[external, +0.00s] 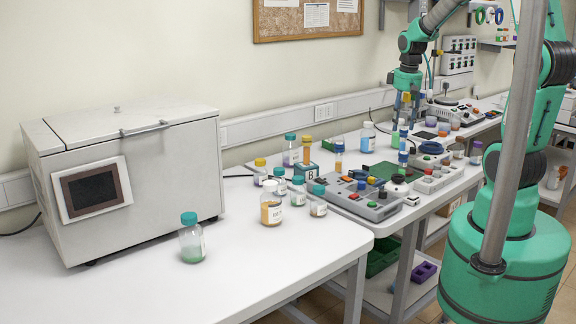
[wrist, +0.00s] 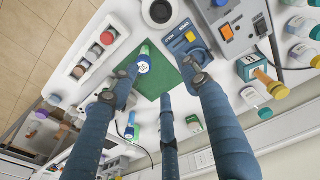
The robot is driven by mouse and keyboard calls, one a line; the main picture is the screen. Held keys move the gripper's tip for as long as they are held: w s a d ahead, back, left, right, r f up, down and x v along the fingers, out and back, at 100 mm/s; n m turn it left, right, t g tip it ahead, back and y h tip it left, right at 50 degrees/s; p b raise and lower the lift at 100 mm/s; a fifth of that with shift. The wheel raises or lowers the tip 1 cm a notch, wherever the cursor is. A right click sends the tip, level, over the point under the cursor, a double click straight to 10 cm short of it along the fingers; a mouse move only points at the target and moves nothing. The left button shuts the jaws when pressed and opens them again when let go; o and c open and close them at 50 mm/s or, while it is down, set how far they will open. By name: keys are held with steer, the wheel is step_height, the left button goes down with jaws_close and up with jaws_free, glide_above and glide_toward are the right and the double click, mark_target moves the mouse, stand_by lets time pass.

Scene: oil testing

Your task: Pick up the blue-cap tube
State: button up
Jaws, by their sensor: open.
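My gripper (external: 404,124) hangs over the middle of the far bench in the external view. In the wrist view its long blue fingers are spread apart, with nothing held between them (wrist: 162,86). A slim upright tube with blue at its top and amber below (external: 339,150) stands left of my gripper in the external view. A small blue piece shows right under my gripper there; I cannot tell whether it is a finger or a tube.
A green mat (wrist: 157,80) lies below my gripper. A large white box (external: 130,190) stands left.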

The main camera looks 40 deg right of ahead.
steer(key=g, duration=0.1)
glide_above(402, 171)
steer(key=w+d, duration=0.1)
step_height(402, 171, down, 8)
steer(key=shift+d+r+p, duration=0.1)
steer(key=shift+p, duration=0.2)
steer(key=shift+f+b, duration=0.45)
steer(key=shift+f, duration=3.9)
steer(key=shift+f, duration=0.1)
steer(key=shift+f+b, duration=0.45)
steer(key=shift+f, duration=2.05)
jaws_close()
